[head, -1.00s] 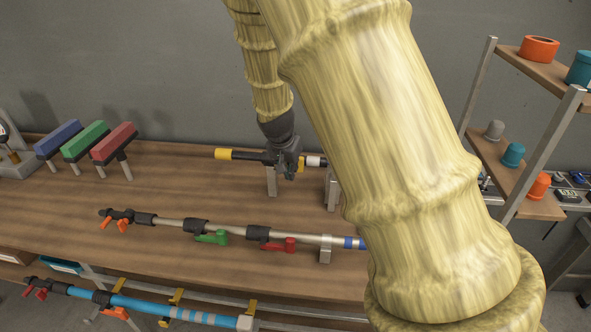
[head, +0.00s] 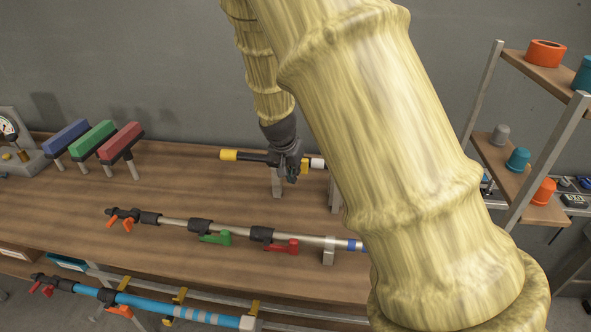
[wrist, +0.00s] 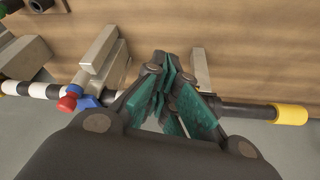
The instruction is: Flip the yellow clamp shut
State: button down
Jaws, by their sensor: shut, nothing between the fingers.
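The back bar (head: 253,157) on the bench has a yellow end piece (head: 228,155), which also shows in the wrist view (wrist: 291,115). I cannot make out a yellow clamp lever; one may be hidden behind my gripper. My gripper (head: 291,175) is shut and empty, pointing down over the middle of this bar. In the wrist view its teal finger pads (wrist: 172,104) are together and cover part of the bar. I cannot tell whether they touch it.
A front pipe (head: 180,223) carries orange, green (head: 215,238) and red levers (head: 282,247). Blue, green and red blocks on posts stand at the left. A shelf rack (head: 540,150) stands right. My arm hides the bench's right part.

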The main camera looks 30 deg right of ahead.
jog(key=s+b+v, duration=0.2)
jog(key=v, duration=0.9)
jog(key=shift+s+a+f+b, duration=0.2)
jog(key=shift+a+f+b, duration=0.15)
jog(key=shift+a+b, duration=0.05)
